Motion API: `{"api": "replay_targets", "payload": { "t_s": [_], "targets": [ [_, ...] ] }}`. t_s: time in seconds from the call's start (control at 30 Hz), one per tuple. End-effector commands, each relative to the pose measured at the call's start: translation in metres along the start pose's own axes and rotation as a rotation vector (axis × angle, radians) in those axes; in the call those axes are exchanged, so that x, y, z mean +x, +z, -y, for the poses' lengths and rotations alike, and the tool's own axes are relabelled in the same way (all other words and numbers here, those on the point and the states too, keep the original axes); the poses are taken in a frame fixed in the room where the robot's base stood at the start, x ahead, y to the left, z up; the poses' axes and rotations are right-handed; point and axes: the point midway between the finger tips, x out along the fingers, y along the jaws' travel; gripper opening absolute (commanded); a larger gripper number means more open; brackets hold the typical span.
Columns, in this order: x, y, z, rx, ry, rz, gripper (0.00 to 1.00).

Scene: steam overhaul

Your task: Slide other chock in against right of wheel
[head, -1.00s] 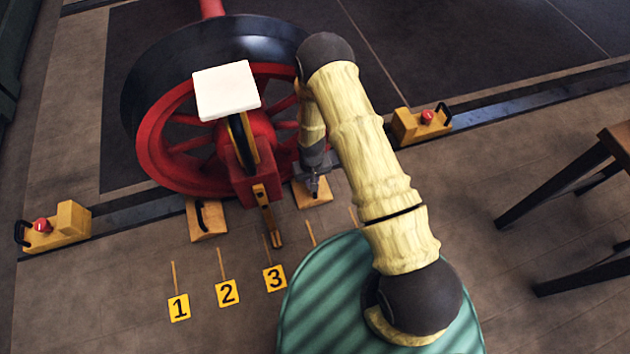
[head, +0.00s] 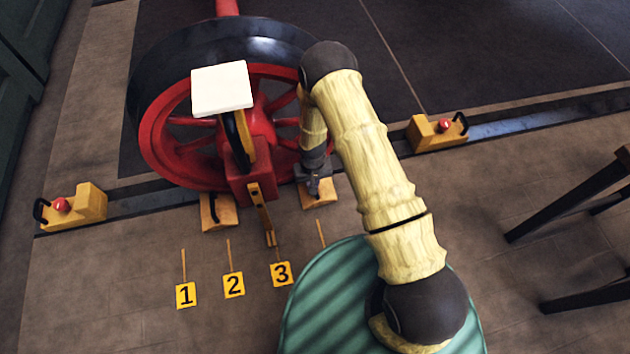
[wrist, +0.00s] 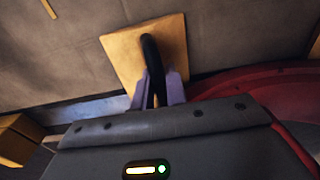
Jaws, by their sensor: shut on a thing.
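The red spoked wheel with a dark rim (head: 152,130) stands upright on the rail. One wooden chock (head: 226,214) with a black handle sits at its lower front, left of the crank rod. The other chock (head: 325,197) is at the wheel's lower right. My gripper (head: 314,186) is over this chock, shut on its black handle. In the wrist view, the two pale purple fingers of my gripper (wrist: 158,90) flank the handle, and the wooden face of the chock (wrist: 118,52) shows beyond. Whether this chock touches the wheel cannot be told; my arm and gripper hide part of that spot.
Yellow stop blocks with red knobs stand on the rail at left (head: 88,203) and right (head: 425,133). Number plates 1 (head: 186,295), 2 (head: 233,285) and 3 (head: 281,274) lie in front. A dark-legged table (head: 580,205) is at right. Floor between the right block and table is clear.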

Motion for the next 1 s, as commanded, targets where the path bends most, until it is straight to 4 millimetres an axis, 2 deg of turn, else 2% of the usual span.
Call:
{"api": "replay_targets", "payload": {
  "t_s": [0.03,0.37,1.0],
  "targets": [
    [0.0062,0.0077,0.0064,-0.006,-0.005,0.017,0.00],
    [0.0094,0.0093,0.0140,-0.009,-0.004,0.021,0.00],
    [0.0117,0.0078,0.0137,-0.009,-0.005,0.017,0.00]
  ]
}}
